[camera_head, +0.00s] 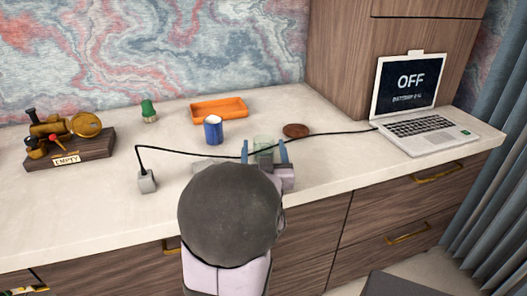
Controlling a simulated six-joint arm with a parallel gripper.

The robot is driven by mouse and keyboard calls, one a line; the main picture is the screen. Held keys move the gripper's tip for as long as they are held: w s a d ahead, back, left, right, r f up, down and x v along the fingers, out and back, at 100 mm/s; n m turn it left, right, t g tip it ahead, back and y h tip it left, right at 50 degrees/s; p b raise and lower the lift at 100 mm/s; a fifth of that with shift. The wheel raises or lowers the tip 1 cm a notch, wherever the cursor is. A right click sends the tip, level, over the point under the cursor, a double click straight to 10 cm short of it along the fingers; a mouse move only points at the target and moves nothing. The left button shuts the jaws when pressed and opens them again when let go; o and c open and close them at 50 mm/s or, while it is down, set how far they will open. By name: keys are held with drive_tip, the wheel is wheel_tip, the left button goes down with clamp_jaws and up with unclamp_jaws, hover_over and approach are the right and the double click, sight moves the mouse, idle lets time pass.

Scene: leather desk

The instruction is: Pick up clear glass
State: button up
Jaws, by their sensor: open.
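The clear glass (263,142), faintly green and see-through, stands on the pale desktop near the middle. My gripper (264,148) is open, with one blue finger showing to the left of the glass and one to the right. The glass appears between or just beyond the fingers; I cannot tell whether either touches it. My arm and gripper body hide the lower part of the glass.
A black cable (335,133) runs from a grey block (147,181) towards the laptop (410,97). A green object (149,111) and model engine (68,137) stand farther left.

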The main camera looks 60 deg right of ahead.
drive_tip(key=shift+c, duration=0.7)
drive_tip(key=c, duration=1.1)
drive_tip(key=shift+o, duration=0.2)
wheel_tip(320, 180, up, 10)
drive_tip(key=p, duration=0.3)
